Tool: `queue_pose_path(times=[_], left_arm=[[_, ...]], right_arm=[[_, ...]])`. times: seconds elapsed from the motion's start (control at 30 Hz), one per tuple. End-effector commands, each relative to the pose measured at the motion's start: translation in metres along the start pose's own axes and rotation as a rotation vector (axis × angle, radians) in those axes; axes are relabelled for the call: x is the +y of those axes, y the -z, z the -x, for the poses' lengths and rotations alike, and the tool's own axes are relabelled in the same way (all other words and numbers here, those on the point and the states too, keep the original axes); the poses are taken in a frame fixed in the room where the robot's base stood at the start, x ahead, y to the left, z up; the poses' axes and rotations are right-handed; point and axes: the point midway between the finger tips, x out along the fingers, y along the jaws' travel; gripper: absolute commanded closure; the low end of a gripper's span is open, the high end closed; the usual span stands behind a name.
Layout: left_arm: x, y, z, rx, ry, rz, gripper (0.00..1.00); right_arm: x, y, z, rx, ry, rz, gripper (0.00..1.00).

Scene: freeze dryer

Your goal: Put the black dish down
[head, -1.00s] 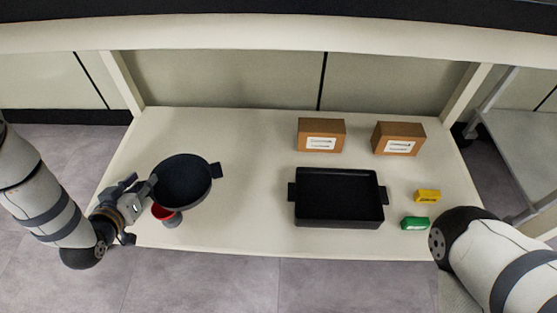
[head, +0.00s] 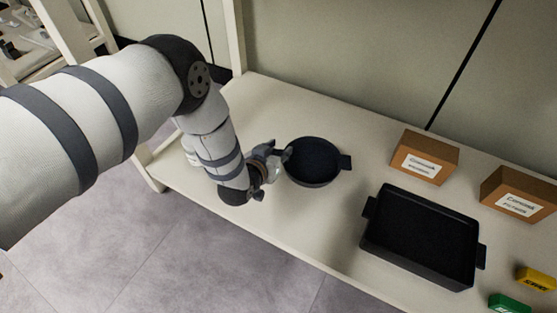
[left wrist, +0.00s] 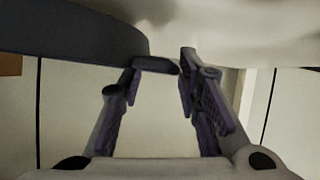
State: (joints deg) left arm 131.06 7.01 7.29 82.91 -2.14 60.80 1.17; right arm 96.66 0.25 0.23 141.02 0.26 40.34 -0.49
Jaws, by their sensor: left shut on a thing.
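The black dish (head: 313,162) is round, with a lug on its right side, over the left part of the pale table in the head view. My left gripper (head: 283,156) is at its left side, shut on its near handle. In the left wrist view the dish's dark side (left wrist: 70,35) fills the upper left, and its handle (left wrist: 155,65) reaches between my left fingertips (left wrist: 160,72). The dish looks level. I cannot tell whether its base touches the table. My right gripper is not in view.
A black rectangular tray (head: 420,240) stands to the right of the dish, with bare table between them. Two brown boxes (head: 425,158) (head: 518,194) stand behind it. Yellow (head: 538,278) and green (head: 508,304) blocks lie at the lower right. A wall panel (head: 340,60) rises behind.

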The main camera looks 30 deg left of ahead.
Motion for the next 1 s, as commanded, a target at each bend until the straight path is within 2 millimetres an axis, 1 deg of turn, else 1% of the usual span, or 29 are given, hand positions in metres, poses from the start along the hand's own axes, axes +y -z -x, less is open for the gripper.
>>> queue_pose_path(times=[0.03, 0.1, 0.3, 0.4, 0.43, 0.47, 0.5, 0.53, 0.77, 0.83, 0.87, 0.93, 1.0], left_arm=[[-0.004, -0.016, -0.006, -0.007, 0.004, -0.001, 1.00], [-0.006, -0.025, -0.011, -0.005, 0.003, -0.001, 1.00], [-0.005, -0.023, -0.010, -0.003, 0.003, -0.001, 1.00], [-0.006, -0.025, -0.011, -0.003, 0.003, -0.001, 1.00], [-0.006, -0.026, -0.012, -0.004, 0.003, -0.001, 0.67], [-0.006, -0.025, -0.011, -0.004, 0.003, -0.001, 0.60], [-0.006, -0.025, -0.011, -0.004, 0.003, -0.001, 0.51], [-0.006, -0.025, -0.011, -0.004, 0.003, -0.001, 0.49], [-0.006, -0.025, -0.011, -0.004, 0.003, -0.001, 0.49], [-0.006, -0.022, -0.010, -0.003, 0.003, -0.001, 0.49], [-0.006, -0.022, -0.006, -0.005, 0.003, -0.001, 0.49], [-0.005, -0.021, 0.007, -0.007, 0.003, -0.001, 0.49], [-0.005, -0.017, 0.027, -0.004, 0.002, -0.001, 0.49]], right_arm=[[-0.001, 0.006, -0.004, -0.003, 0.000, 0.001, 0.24], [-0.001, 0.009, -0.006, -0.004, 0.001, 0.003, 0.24], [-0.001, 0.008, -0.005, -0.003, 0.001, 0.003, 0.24], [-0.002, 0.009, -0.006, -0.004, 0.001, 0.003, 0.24], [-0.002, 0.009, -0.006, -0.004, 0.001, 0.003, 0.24], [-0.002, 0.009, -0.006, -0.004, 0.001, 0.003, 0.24], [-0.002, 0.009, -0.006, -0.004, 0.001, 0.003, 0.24], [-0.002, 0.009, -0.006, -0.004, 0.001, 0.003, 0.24], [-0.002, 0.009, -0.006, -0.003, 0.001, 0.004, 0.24], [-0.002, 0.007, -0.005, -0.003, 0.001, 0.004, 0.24], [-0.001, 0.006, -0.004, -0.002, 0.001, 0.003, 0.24], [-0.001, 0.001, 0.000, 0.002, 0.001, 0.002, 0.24], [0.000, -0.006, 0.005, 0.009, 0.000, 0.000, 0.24]])
